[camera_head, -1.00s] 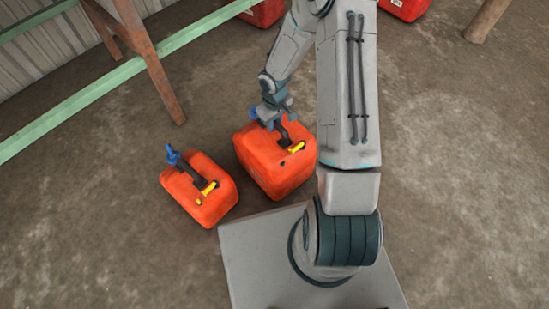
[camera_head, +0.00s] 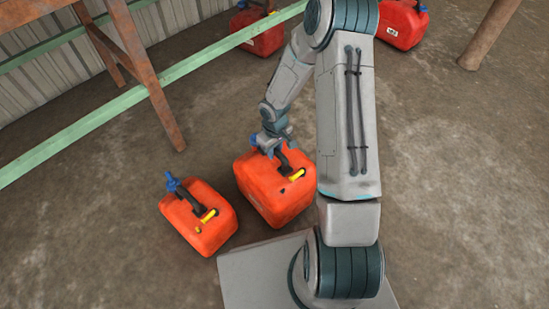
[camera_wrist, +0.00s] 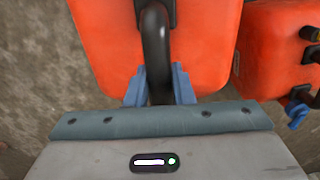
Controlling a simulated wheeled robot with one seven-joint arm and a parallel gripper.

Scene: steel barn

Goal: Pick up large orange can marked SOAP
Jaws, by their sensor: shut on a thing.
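The large orange can (camera_head: 270,197) stands near the middle of the head view, just beyond my base. It has a dark handle and a yellow piece on top; I cannot read any marking on it. My gripper (camera_head: 270,146) is at the top of this can, shut on its dark handle. In the wrist view the can (camera_wrist: 95,40) fills the upper middle, and its handle (camera_wrist: 158,60) passes between the blue-grey fingers of my gripper (camera_wrist: 159,90). I cannot tell whether the can is clear of the floor.
A smaller orange can (camera_head: 195,225) stands close by on the left. A rusty table leg (camera_head: 150,85) and a post (camera_head: 488,35) stand nearby. Floor at right is clear.

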